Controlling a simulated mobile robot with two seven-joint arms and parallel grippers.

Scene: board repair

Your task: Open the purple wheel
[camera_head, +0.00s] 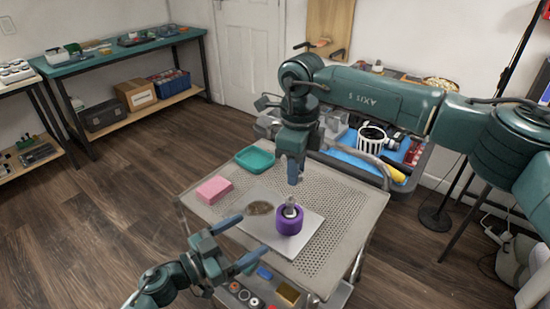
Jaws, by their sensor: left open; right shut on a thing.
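The purple wheel (288,219) lies on a light grey plate (308,240) on the perforated table top, with a grey metal piece (290,209) standing up at its centre. My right gripper (293,183) points down just above the wheel. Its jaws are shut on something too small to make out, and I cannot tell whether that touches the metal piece. My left gripper (237,243) is open and empty at the near left edge of the table, with its fingers towards the wheel and apart from it.
A pink block (214,190), a teal tray (255,158) and a dark brownish patch (260,208) lie left of the wheel. A lower shelf with small parts (246,296) is at the near side. The table's right side is clear.

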